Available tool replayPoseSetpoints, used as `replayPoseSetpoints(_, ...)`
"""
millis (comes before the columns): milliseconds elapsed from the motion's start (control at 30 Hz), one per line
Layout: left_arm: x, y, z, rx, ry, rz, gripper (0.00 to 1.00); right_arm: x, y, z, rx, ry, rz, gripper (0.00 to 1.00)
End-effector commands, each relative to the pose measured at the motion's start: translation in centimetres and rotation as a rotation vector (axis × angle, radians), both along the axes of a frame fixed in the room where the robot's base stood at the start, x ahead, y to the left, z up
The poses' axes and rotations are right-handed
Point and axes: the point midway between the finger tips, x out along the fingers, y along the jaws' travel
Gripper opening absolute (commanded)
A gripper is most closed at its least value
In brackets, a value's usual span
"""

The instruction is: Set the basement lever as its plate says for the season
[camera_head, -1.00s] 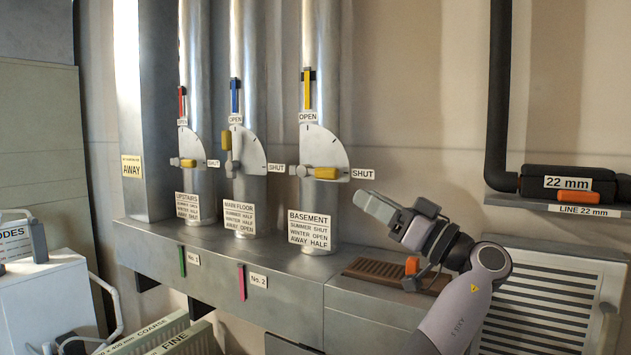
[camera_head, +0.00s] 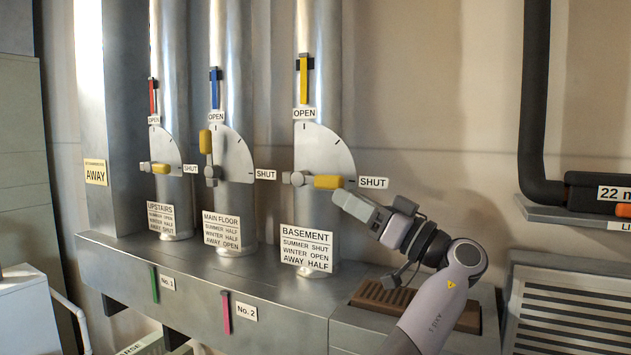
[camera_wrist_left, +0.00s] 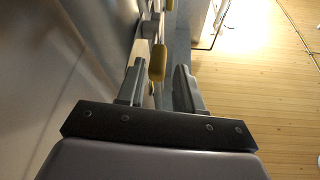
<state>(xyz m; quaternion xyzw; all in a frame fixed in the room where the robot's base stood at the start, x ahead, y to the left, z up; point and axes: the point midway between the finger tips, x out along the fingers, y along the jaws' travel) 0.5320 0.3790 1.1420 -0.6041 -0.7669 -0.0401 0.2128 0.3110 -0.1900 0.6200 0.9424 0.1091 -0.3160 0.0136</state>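The basement lever has a yellow grip (camera_head: 328,182) that points level to the right, toward the SHUT label (camera_head: 373,183), on its quarter-round dial (camera_head: 320,150). The basement plate (camera_head: 307,249) reads summer shut, winter open, away half. A yellow sign (camera_head: 95,172) at the far left reads AWAY. My left gripper (camera_head: 347,203) is just below and right of the grip's end. In the left wrist view its two fingers (camera_wrist_left: 160,88) stand apart, with a yellow grip (camera_wrist_left: 158,60) ahead between their tips. Contact cannot be told. My right gripper is not in view.
The main floor lever (camera_head: 205,141) points up and the upstairs lever (camera_head: 160,169) points right, on pipes to the left. A grey ledge (camera_head: 190,275) runs below, with a brown grate (camera_head: 378,297) under my arm. A black pipe (camera_head: 535,100) stands at the right.

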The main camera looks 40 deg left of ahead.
Motion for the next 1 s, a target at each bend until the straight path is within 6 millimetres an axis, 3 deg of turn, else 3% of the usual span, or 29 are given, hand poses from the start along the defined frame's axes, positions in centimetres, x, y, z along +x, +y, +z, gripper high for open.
replayPoseSetpoints(167, -0.1, 0.4, 0.2, -0.001, -0.001, 0.001, 0.36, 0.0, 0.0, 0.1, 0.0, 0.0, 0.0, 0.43)
replayPoseSetpoints(600, -1.2, 5.8, 2.5, -0.001, 0.0, 0.001, 0.36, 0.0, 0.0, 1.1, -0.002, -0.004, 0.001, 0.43)
replayPoseSetpoints(967, -1.3, 6.5, 2.7, 0.0, 0.0, -0.001, 0.36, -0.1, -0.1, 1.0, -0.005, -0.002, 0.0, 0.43)
replayPoseSetpoints(1000, -1.3, 6.5, 2.7, 0.0, 0.0, 0.0, 0.29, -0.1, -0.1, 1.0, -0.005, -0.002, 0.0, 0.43)
